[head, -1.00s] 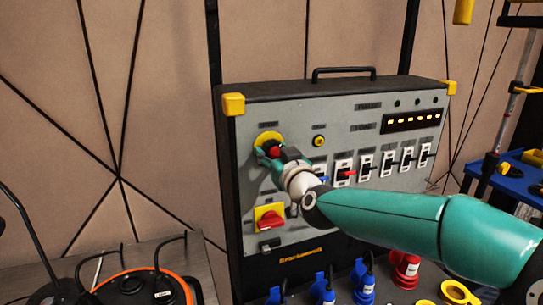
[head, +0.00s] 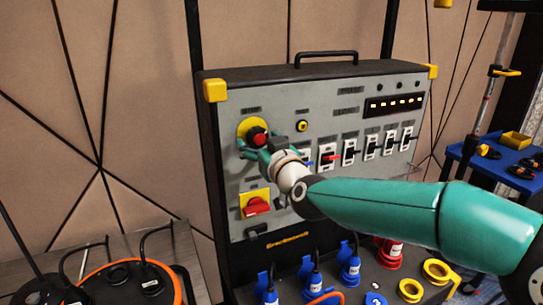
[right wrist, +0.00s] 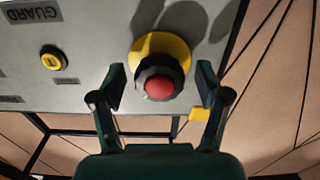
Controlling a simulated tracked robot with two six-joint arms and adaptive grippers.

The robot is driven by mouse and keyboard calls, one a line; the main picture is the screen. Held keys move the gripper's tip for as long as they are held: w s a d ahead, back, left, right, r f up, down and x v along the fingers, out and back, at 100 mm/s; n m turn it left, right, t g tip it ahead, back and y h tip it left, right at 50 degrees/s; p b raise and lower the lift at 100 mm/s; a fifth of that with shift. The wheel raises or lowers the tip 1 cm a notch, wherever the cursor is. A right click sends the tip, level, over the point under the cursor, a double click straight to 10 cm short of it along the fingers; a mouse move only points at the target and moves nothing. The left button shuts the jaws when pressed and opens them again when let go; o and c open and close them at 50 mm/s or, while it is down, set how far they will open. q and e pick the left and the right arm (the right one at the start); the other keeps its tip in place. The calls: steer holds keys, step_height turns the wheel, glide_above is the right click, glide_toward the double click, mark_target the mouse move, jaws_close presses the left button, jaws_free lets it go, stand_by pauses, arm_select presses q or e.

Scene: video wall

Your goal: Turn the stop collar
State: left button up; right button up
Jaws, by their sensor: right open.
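The stop collar (head: 248,136) is a dark ring around a red button (head: 259,139) on a yellow disc (head: 245,127), at the upper left of the grey panel. In the right wrist view the collar (right wrist: 146,74) shows around the red button (right wrist: 159,88), in front of the yellow disc (right wrist: 168,48). My right gripper (right wrist: 161,82) is open, with one finger on each side of the collar and a visible gap to each. In the head view my right gripper (head: 270,152) is just below and in front of the button. My left gripper is not in view.
The panel also has a small yellow button (head: 302,126), a red rotary switch (head: 257,206) and a row of switches (head: 350,152). Blue plugs (head: 312,275) and a red plug (head: 390,252) stand below. A blue trolley (head: 510,170) is at right.

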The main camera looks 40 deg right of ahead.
steer(key=v, duration=1)
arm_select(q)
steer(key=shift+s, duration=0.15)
arm_select(e)
steer(key=shift+f, duration=0.1)
